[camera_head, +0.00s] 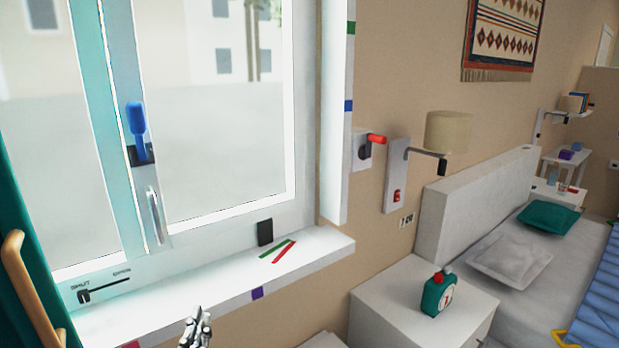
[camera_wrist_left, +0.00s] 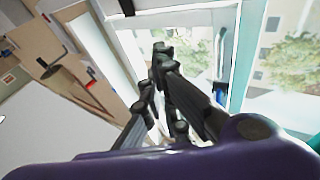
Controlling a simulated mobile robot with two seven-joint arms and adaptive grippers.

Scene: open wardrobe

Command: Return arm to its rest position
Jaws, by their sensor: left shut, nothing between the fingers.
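My left gripper (camera_head: 195,326) shows at the bottom of the head view, below the front edge of the window sill. Its fingers are together and hold nothing. In the left wrist view the gripper (camera_wrist_left: 155,80) reaches up from a purple wrist part, with the window behind it. My right gripper does not show in either view. The window has a blue handle (camera_head: 138,130) standing upright on its frame, and the blue handle also shows in part at the right of the left wrist view (camera_wrist_left: 220,93).
The white sill (camera_head: 190,290) carries red and green strips (camera_head: 278,252). A slider (camera_head: 85,295) is at its left. A curtain (camera_head: 30,260) hangs at the left edge.

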